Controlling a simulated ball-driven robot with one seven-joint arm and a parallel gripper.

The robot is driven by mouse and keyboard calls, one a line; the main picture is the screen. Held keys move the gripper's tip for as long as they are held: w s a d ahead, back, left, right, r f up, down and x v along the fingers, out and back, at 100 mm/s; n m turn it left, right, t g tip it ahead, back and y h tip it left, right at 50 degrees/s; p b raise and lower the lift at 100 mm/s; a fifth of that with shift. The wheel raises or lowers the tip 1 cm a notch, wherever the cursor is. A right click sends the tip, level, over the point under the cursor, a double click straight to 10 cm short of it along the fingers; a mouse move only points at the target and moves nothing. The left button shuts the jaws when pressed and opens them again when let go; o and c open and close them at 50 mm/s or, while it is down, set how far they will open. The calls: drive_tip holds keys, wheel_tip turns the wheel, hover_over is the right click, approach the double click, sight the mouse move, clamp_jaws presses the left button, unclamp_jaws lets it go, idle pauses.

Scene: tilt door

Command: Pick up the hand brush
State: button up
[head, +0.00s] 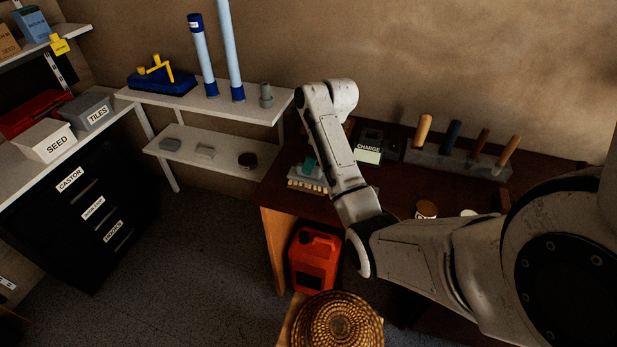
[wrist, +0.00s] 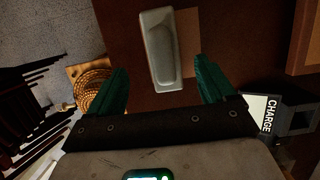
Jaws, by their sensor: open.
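The hand brush (head: 303,184) lies near the left end of the dark brown table, with pale bristles along its near side. My gripper (wrist: 161,66) is open, with a finger on each side of the brush and a visible gap to each. In the head view a teal finger (head: 310,165) shows just above the brush, and my arm hides the rest. I cannot tell how far above the brush the fingertips are.
A charge box (head: 368,150) stands right of my forearm. A rack of several handled tools (head: 460,160) is behind on the table (head: 400,185). A red jerrycan (head: 314,260) and a woven basket (head: 338,325) are below at the table's front left. A white shelf (head: 200,103) stands left.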

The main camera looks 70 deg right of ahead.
drive_tip(key=x, duration=0.8)
drive_tip(key=shift+s+d+f, duration=0.1)
drive_tip(key=shift+d+f, duration=0.05)
drive_tip(key=shift+f, duration=0.2)
drive_tip(key=c, duration=1.1)
drive_tip(key=shift+r, duration=0.1)
